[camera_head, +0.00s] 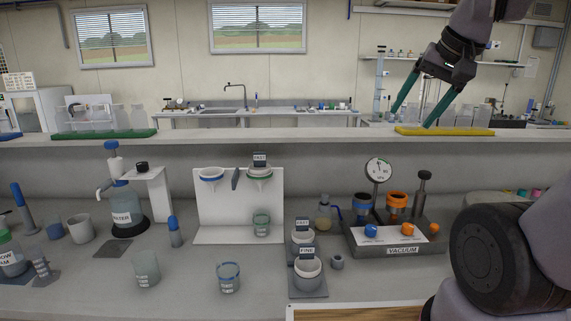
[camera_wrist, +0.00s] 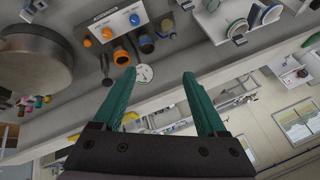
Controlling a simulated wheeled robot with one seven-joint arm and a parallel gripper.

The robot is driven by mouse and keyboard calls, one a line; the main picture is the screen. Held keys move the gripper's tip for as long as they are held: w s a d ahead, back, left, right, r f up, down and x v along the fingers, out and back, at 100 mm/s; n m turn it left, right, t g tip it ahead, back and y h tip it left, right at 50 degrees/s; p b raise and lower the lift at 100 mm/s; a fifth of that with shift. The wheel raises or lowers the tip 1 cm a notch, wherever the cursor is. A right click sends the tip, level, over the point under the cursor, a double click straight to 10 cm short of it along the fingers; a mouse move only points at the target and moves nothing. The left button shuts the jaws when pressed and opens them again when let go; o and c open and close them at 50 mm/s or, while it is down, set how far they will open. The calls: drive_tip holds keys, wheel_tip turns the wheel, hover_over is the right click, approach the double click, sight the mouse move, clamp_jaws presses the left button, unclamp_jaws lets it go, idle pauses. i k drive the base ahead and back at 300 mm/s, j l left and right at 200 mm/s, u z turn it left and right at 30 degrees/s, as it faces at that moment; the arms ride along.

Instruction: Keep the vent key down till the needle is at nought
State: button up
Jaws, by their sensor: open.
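The vacuum unit (camera_head: 402,250), labelled VACUUM, stands on the bench right of centre. Its white panel carries a blue key (camera_head: 371,230) and an orange key (camera_head: 407,229); the print by them is too small to read, so I cannot tell which one is the vent key. The round white gauge (camera_head: 379,170) stands on a stem behind them; its needle is too small to read surely. My gripper (camera_head: 412,117) is open and empty, high above and behind the unit, near the shelf. The wrist view shows my spread green fingers (camera_wrist: 159,73), with the gauge (camera_wrist: 144,74) and panel beyond them.
A blue-ringed holder (camera_head: 363,202) and an orange-ringed holder (camera_head: 396,200) stand behind the panel, with a dark plunger (camera_head: 423,190) at right. A yellow tray (camera_head: 446,131) lies on the shelf near my fingers. FAST and FINE cups (camera_head: 307,270) stand left of the unit.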

sight(434, 227)
drive_tip(key=z, duration=0.75)
